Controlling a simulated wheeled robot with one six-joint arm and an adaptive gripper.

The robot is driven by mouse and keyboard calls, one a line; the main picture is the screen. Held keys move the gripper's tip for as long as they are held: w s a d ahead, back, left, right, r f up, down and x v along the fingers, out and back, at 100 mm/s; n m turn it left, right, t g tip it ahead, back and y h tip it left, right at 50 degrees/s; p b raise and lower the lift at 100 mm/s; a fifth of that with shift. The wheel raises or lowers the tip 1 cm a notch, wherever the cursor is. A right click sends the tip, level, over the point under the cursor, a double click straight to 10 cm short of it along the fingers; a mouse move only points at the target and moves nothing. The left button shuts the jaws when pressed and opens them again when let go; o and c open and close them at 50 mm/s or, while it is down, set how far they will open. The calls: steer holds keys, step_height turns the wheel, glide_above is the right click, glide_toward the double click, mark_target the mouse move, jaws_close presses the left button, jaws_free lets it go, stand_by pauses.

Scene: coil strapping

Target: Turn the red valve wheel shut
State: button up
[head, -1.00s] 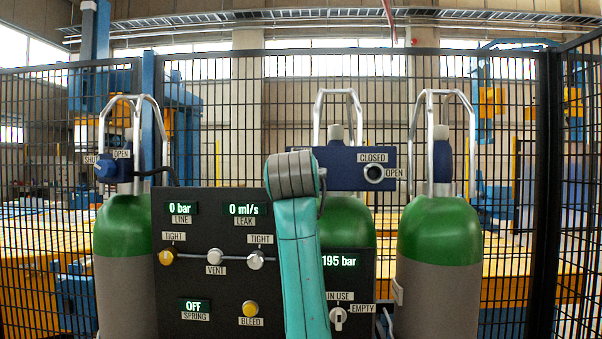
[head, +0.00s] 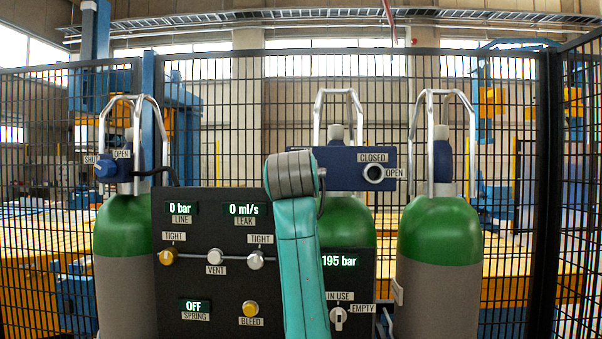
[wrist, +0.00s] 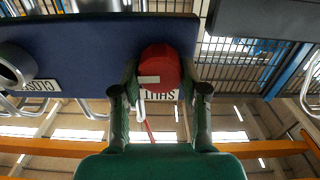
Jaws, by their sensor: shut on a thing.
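The red valve wheel (wrist: 161,62) shows in the wrist view, at the edge of a dark blue block (wrist: 85,45). It carries a pale pointer mark. My gripper (wrist: 160,84) is shut on the wheel, one green finger on each side. A SHUT label (wrist: 160,95), upside down in this view, sits just beyond the wheel and is partly covered. In the head view, my teal arm hides the wheel and gripper; the blue block (head: 345,160) shows behind it.
A black panel (head: 205,285) with readouts and knobs stands in front, reading 0 bar, 0 ml/s and OFF. A smaller readout shows 195 bar (head: 339,261). Green-topped cylinders (head: 438,235) stand left, middle and right. A mesh fence (head: 510,150) closes the back.

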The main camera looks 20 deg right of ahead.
steer(key=n, duration=0.9)
steer(key=shift+w+a+f, duration=0.1)
steer(key=shift+a, duration=0.05)
steer(key=n, duration=0.4)
steer(key=shift+f+n, duration=0.1)
steer(key=shift+n, duration=2.1)
steer(key=shift+f, duration=0.1)
steer(key=o, duration=1.1)
steer(key=shift+o, duration=0.2)
steer(key=shift+a, duration=0.1)
